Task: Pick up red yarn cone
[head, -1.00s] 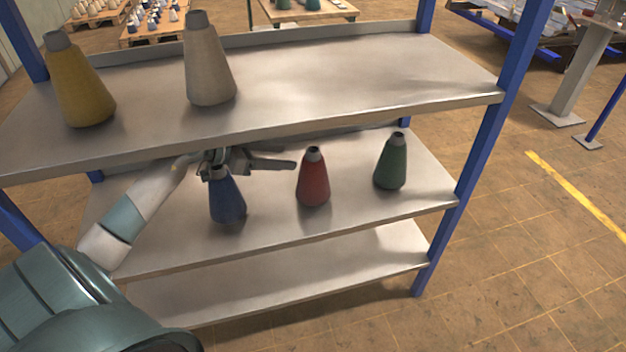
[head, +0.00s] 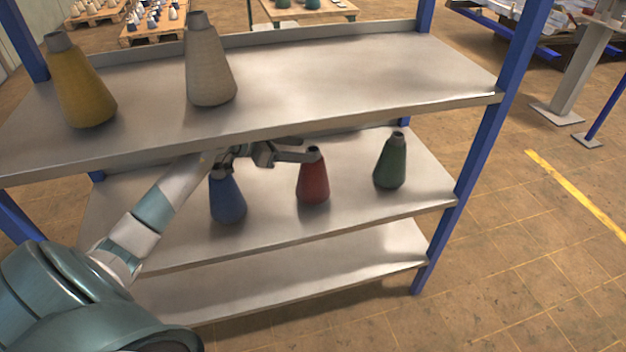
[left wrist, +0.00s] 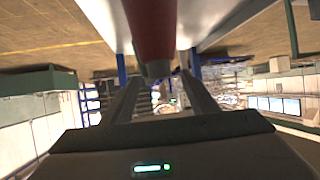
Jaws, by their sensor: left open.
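The red yarn cone (head: 313,182) stands upright on the middle shelf (head: 270,222), between the blue cone (head: 228,200) and the green cone (head: 391,163). My left gripper (head: 308,155) reaches in under the top shelf, with its fingers at the height of the red cone's grey tip. In the left wrist view the red cone (left wrist: 152,28) appears upside down, its tip between the two open fingers. I cannot tell whether a finger touches it. My right gripper is not in view.
The top shelf (head: 330,80) overhangs my left arm and carries a yellow cone (head: 80,85) and a beige cone (head: 209,65). A blue post (head: 480,150) bounds the rack at the right. The bottom shelf (head: 300,275) is bare.

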